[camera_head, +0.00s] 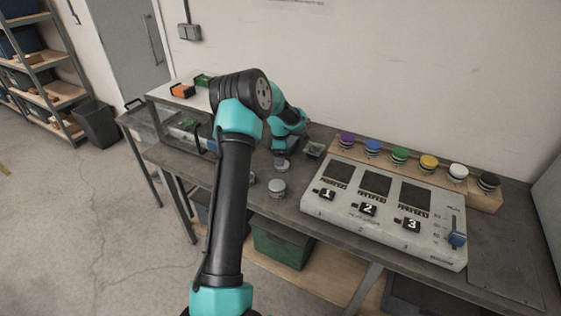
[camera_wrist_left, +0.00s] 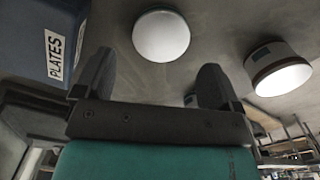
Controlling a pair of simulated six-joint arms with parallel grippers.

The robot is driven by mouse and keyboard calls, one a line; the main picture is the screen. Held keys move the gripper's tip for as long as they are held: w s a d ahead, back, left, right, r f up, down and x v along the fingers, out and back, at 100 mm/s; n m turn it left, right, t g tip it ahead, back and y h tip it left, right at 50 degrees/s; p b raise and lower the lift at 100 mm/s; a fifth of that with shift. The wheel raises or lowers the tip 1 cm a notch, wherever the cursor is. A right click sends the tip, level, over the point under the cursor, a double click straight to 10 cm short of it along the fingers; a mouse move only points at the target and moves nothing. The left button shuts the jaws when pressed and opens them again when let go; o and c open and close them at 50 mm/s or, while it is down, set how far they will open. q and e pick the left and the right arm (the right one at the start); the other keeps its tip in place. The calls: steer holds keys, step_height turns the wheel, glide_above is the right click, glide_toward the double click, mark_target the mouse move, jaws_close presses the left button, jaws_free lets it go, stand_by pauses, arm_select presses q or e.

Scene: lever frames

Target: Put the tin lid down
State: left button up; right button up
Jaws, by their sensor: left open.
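My left gripper (camera_head: 284,150) is low over the bench. In the left wrist view its two fingers (camera_wrist_left: 155,82) are wide apart, with nothing held between them. A round pale-topped tin (camera_wrist_left: 160,36) shows beyond the fingertips, apart from them. A second pale-topped tin (camera_wrist_left: 278,70) with a dark and reddish side is to the right. Part of another round thing (camera_wrist_left: 190,100) shows beside the right finger. In the head view a small round tin (camera_head: 281,163) is just below the gripper, and a grey tin (camera_head: 278,188) stands nearer. I cannot tell which top is a loose lid. My right gripper is not in view.
A dark box marked PLATES (camera_wrist_left: 40,35) is at the left wrist view's upper left. A small tray (camera_head: 314,150) is right of the gripper.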

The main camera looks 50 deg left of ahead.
arm_select(q)
step_height(320, 180, up, 8)
steer(key=shift+f, duration=0.1)
stand_by(0.5)
